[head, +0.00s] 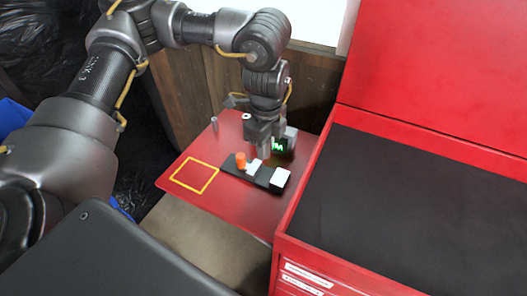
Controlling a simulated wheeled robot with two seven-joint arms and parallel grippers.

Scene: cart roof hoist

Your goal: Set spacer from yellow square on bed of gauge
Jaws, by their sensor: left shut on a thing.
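The gauge is a black bed (266,179) on a red side shelf, with an orange knob (241,160) at its left end, a white piece (254,165) near its middle and a white block (281,177) at its right end. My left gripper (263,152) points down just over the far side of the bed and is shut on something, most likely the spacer. The fingers largely hide it, and I cannot tell whether it touches the bed. The yellow square (195,176) outlined on the shelf is empty. My right gripper is not in view.
A small display with green digits (279,146) stands behind the gauge, close to my gripper. A short metal pin (214,122) stands at the shelf's back left. The red tool chest (420,185) with a black mat borders the red shelf (228,205) on the right.

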